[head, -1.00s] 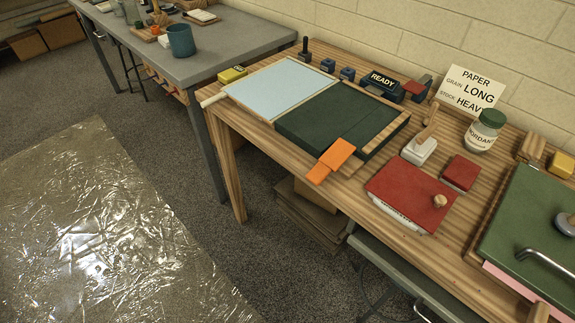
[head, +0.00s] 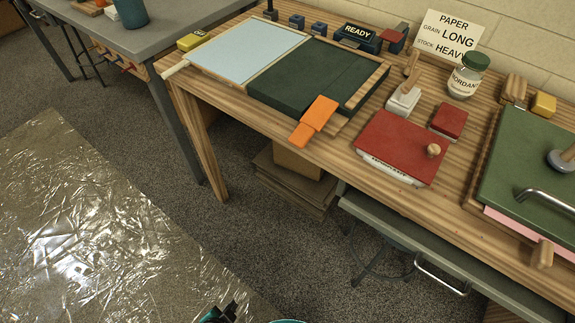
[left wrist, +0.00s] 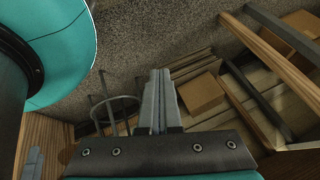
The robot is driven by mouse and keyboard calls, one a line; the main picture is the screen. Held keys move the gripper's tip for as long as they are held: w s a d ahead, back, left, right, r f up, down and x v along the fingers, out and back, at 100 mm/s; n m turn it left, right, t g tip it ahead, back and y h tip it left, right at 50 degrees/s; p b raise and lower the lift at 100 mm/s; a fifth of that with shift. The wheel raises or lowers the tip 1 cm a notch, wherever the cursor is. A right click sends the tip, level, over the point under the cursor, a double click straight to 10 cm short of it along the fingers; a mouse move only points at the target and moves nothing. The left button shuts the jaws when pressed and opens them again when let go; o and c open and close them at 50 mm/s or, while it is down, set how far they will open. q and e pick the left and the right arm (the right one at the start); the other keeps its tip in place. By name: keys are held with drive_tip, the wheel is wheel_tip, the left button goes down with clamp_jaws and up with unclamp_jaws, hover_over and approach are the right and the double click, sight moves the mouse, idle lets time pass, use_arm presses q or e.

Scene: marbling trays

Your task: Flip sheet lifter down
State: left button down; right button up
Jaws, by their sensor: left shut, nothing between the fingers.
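The marbling tray unit lies at the back left of the wooden table. It has a pale blue bath (head: 243,50) on the left and a dark green panel (head: 305,75) beside it, lying flat. An orange tab (head: 315,120) sticks out over the panel's front edge. I cannot tell for sure which part is the sheet lifter. My left gripper (left wrist: 158,78) is shut and empty in the left wrist view, above the floor in front of the table. Only a bit of it shows at the bottom edge of the head view (head: 222,314). My right gripper is not in view.
A red lidded box (head: 402,146), a white-based stamp (head: 403,100), a jar (head: 467,75) and a green press board (head: 530,160) with a metal handle stand to the right. A grey drawer (head: 440,250) juts below the table.

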use_arm(q)
drive_tip(key=w+d+r+m+t+h+b, duration=0.25)
drive_tip(key=w+r+m+t+b, duration=0.3)
drive_tip(key=w+m, duration=0.35)
drive_tip(key=w+d+r+m+t+h+b, duration=0.2)
drive_tip(key=w+d+r+m+t+b, duration=0.15)
drive_tip(key=w+r+m, duration=0.55)
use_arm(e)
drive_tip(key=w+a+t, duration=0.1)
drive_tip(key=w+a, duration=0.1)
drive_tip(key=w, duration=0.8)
use_arm(q)
drive_tip(key=w+d+r+m+t+h+b, duration=0.1)
drive_tip(key=d+r+m+t+h+b, duration=0.1)
drive_tip(key=r+m+h+b, duration=0.2)
drive_tip(key=d+r+m+t+h+b, duration=0.1)
drive_tip(key=r+m+h+b, duration=0.3)
drive_tip(key=r+m, duration=0.5)
drive_tip(key=m, duration=0.3)
drive_tip(key=shift+w+d+t, duration=0.4)
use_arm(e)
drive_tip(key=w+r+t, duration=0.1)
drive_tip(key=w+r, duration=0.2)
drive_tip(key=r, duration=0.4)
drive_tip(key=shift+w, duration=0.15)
use_arm(q)
drive_tip(key=shift+h, duration=0.25)
